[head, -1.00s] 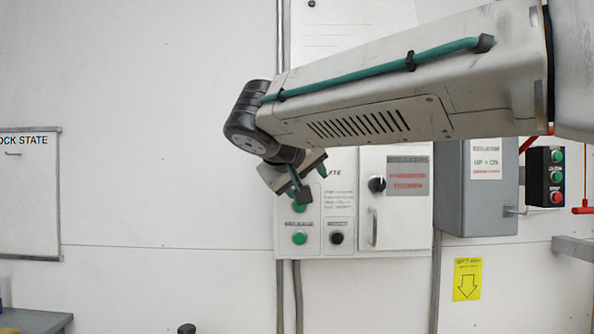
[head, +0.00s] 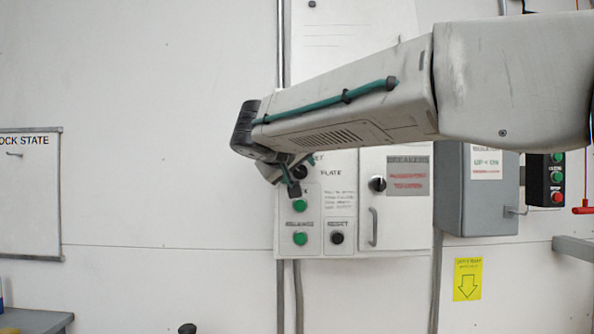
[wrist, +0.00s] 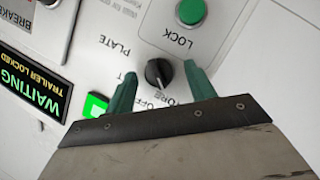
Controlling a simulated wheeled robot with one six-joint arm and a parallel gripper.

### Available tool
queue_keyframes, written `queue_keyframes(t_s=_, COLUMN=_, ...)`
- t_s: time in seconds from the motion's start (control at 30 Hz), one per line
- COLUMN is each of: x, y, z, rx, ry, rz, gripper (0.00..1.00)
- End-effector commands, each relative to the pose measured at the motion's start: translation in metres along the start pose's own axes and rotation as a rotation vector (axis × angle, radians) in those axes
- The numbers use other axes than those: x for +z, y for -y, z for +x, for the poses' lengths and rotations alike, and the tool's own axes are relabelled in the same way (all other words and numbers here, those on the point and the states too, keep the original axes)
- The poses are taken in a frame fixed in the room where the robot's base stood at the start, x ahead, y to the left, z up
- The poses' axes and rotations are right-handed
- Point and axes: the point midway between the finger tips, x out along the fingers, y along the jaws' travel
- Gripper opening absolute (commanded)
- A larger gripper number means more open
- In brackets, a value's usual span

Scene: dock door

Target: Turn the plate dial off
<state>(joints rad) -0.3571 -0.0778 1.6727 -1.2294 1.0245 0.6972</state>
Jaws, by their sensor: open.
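The plate dial is a black round knob (wrist: 158,73) on the white control panel (head: 348,247), between the word PLATE and the words OFF and STORE in the wrist view. It shows partly behind my gripper in the head view (head: 299,172). My gripper (wrist: 162,78) is open, with one green finger on each side of the dial in the wrist view. I cannot tell whether the fingers touch it. The dial's exact pointing is hard to read.
A green LOCK button (wrist: 190,11) sits near the dial, with a green RELEASE button (head: 300,239) and black RESET button (head: 337,238) lower down. A breaker door (head: 410,215) with its own black knob (head: 377,184) is to the right. A lit WAITING sign (wrist: 33,82) is close by.

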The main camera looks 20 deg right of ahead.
Motion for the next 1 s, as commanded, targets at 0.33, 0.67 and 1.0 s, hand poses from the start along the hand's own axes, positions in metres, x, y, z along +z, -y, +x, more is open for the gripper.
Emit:
queue_keyframes(t_s=0.33, x=0.0002, y=0.0001, z=-0.0002, rx=0.000, ry=0.001, rz=0.000, gripper=0.10)
queue_keyframes(t_s=0.67, x=0.0005, y=-0.0008, z=-0.0001, rx=-0.022, ry=0.005, rz=0.047, gripper=0.10)
queue_keyframes(t_s=1.0, x=0.0008, y=-0.0036, z=0.0002, rx=-0.124, ry=0.020, rz=0.264, gripper=0.10)
